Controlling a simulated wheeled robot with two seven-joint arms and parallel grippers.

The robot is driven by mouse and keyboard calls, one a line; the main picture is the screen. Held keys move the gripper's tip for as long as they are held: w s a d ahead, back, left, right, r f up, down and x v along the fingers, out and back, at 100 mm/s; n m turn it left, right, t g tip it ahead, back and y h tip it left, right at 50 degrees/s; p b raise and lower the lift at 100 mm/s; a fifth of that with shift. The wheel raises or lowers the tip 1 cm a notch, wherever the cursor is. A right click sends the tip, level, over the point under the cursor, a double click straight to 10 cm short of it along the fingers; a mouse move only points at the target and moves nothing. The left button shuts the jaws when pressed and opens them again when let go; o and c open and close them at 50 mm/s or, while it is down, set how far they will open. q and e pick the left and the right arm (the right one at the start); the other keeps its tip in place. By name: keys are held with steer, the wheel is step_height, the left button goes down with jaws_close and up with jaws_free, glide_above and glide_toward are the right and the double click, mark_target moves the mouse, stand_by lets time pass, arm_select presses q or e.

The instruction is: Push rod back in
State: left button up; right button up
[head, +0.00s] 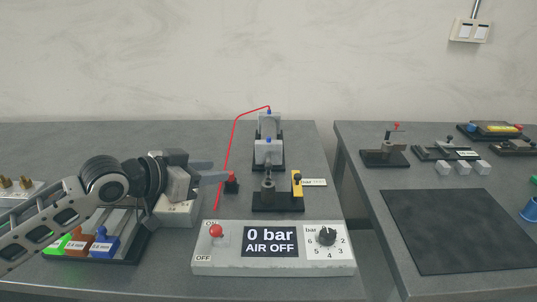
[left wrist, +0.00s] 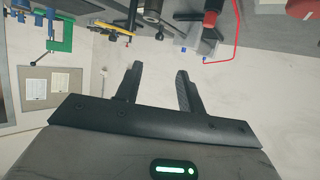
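The cylinder (head: 268,152) is a grey block with blue fittings on a black stand at the middle back of the left bench. A grey metal part (head: 268,187) stands on a black base in front of it; I cannot tell how far the rod sticks out. My left gripper (head: 220,171) is left of the cylinder, pointing right, with nothing between its fingers. In the left wrist view its two fingers (left wrist: 159,72) are apart and empty. My right gripper is not in view.
A control box (head: 247,262) in front reads "0 bar AIR OFF", with a red switch (head: 216,231) and a pressure dial (head: 326,236). A red hose (head: 236,122) arches left of the cylinder. A yellow piece (head: 297,184) stands to its right. Coloured bins (head: 103,246) lie under my left arm.

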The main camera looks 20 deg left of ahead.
arm_select(q)
steer(key=p, duration=0.1)
glide_toward(266, 165)
steer(key=x, duration=0.7)
steer(key=shift+d+f, duration=0.1)
steer(key=shift+d, duration=0.05)
steer(key=shift+w+d+f, duration=0.2)
steer(key=shift+w, duration=0.3)
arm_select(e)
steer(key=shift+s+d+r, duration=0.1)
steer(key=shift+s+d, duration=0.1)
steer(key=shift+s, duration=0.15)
arm_select(q)
steer(key=c, duration=0.8)
steer(key=shift+a, duration=0.1)
jaws_close()
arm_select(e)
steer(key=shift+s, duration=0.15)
